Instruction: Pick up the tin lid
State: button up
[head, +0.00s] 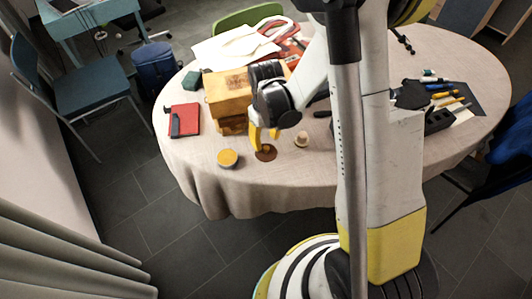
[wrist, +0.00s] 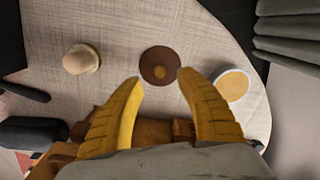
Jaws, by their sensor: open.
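In the wrist view the tin lid (wrist: 160,62) shows just beyond and between my fingertips. My gripper (head: 264,139) has yellow fingers spread apart, with nothing held between them. It also shows in the wrist view (wrist: 159,78). The fingers point down over the lid; I cannot tell the exact height. A round tin with a yellow-orange top (head: 228,158) stands left of the lid, and shows at right in the wrist view (wrist: 231,86).
A small beige knob-like object (head: 302,139) stands right of the lid. A wooden box (head: 229,95) is behind my gripper. A red book (head: 184,120) lies at left; tools and pens (head: 443,95) lie at right. The cloth in front of the lid is clear to the edge.

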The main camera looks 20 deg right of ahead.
aim_at(266, 148)
notch_tip(266, 148, down, 4)
jog(key=shift+s+f+b, duration=0.15)
jog(key=shift+f+b, duration=0.05)
jog(key=shift+b, duration=0.85)
jog(key=shift+r, duration=0.1)
jog(key=shift+c, duration=0.6)
grip_shut()
jog(key=shift+r, duration=0.15)
